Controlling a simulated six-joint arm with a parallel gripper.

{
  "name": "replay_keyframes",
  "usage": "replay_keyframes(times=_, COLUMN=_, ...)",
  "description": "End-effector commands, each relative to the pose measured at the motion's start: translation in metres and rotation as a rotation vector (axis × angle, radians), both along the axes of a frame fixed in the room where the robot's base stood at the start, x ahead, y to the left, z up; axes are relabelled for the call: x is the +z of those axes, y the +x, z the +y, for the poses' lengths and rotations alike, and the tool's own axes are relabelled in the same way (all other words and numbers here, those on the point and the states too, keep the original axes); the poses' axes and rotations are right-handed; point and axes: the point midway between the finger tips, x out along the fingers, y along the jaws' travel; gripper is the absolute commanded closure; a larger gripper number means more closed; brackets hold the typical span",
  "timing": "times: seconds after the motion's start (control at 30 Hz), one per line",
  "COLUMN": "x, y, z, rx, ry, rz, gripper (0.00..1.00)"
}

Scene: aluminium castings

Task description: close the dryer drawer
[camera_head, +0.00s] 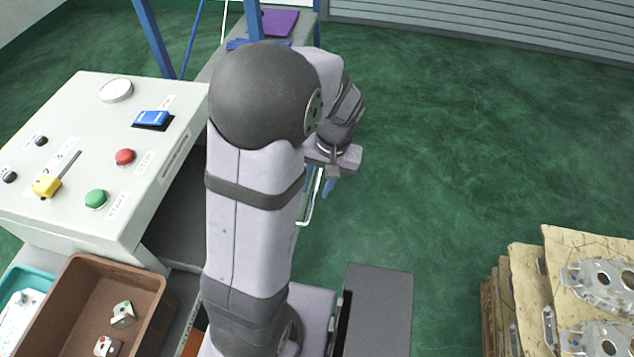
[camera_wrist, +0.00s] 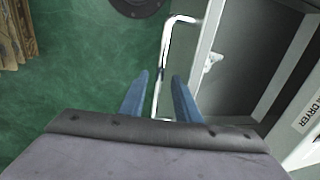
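The dryer drawer (camera_wrist: 245,45) is pulled open at the right of the wrist view, with a bare grey inside and a small light bracket-like piece near its front wall. Its bent metal handle (camera_wrist: 165,48) runs down the picture between my fingers. In the head view a piece of the handle (camera_head: 314,203) shows beside my arm, which hides most of the drawer. My gripper (camera_wrist: 160,75) is open, one blue finger on each side of the handle bar, with gaps on both sides. In the head view my gripper (camera_head: 328,186) points down over the handle.
The dryer body with its label (camera_wrist: 312,112) is at the right of the wrist view. A control box (camera_head: 100,150) and a brown bin (camera_head: 75,300) with castings stand left. Stacked cardboard (camera_head: 575,260) with castings is at right.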

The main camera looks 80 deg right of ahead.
Motion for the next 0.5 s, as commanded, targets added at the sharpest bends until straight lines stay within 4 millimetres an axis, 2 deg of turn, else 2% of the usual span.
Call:
replay_keyframes(times=0.17, x=-0.0004, y=0.0002, z=0.0001, rx=0.000, ry=0.000, rz=0.000, gripper=0.71)
replay_keyframes(times=0.27, x=-0.0003, y=0.0002, z=0.0002, rx=0.000, ry=0.001, rz=0.000, gripper=0.90)
replay_keyframes(times=0.3, x=-0.0002, y=0.0001, z=0.0002, rx=0.000, ry=0.001, rz=0.000, gripper=0.99)
replay_keyframes(times=0.5, x=0.0000, y=0.0003, z=0.0002, rx=0.000, ry=0.001, rz=0.000, gripper=1.00)
